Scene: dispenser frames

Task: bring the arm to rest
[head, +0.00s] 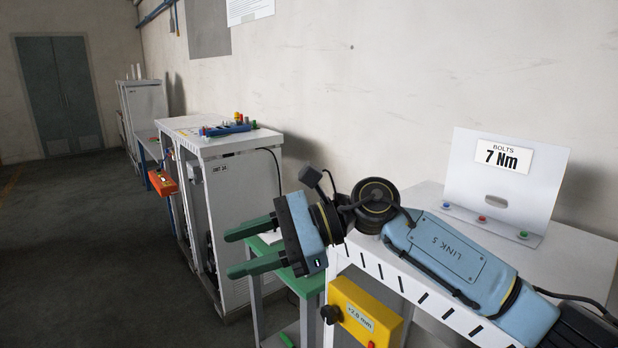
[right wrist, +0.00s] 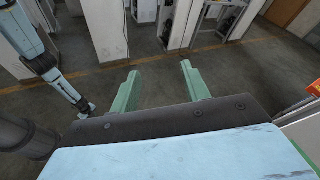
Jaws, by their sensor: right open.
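My right gripper (head: 238,252) has green fingers and a blue body. In the head view it points left, in front of the white cabinet row, with its arm coming in from the right. In the right wrist view its two fingers (right wrist: 158,88) stand apart with nothing between them and bare floor beyond. It is open and empty. My left gripper does not show in the head view. A blue arm of mine shows at the left edge of the right wrist view, but whether its gripper is open or shut cannot be made out.
A white bench (head: 592,262) with a "BOLTS 7 Nm" panel (head: 478,190) stands at the right, under my arm. A yellow box (head: 366,312) is on its front. A green stand (head: 308,283) is behind my gripper. White cabinets (head: 243,190) line the wall. Floor (head: 80,250) at left is clear.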

